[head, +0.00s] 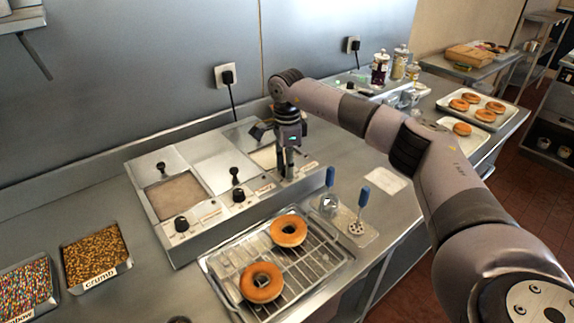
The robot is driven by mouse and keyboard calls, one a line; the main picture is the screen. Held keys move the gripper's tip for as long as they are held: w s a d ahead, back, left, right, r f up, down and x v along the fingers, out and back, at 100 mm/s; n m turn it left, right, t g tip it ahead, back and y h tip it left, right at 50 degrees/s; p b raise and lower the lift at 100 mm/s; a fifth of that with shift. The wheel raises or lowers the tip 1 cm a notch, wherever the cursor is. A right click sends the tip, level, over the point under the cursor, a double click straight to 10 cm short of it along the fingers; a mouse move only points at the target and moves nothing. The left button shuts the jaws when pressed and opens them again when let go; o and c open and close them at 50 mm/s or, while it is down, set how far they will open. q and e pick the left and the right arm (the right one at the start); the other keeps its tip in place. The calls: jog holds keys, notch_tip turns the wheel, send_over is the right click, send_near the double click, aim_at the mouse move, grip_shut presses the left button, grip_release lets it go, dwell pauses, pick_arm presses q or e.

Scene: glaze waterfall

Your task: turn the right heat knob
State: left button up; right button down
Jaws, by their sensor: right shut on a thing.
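The steel glaze warmer (212,232) stands on the counter against the wall, with a row of black heat knobs along its front. The left knob (181,224) and the middle knob (239,195) show clearly. My right gripper (286,172) points down at the front right of the warmer, where the right heat knob sits. Its fingers are shut on that knob and hide most of it. My left gripper is not in view.
A wire rack (320,258) with two donuts is in front of the warmer. Two blue-handled tools (362,200) stand right of it. Crumb (95,252) and sprinkle trays (25,286) are at left. Donut trays (498,112) are at the back right.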

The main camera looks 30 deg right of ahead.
jog(key=shift+r, duration=0.1)
jog(key=c, duration=1.3)
grip_release()
notch_tip(320, 180, up, 12)
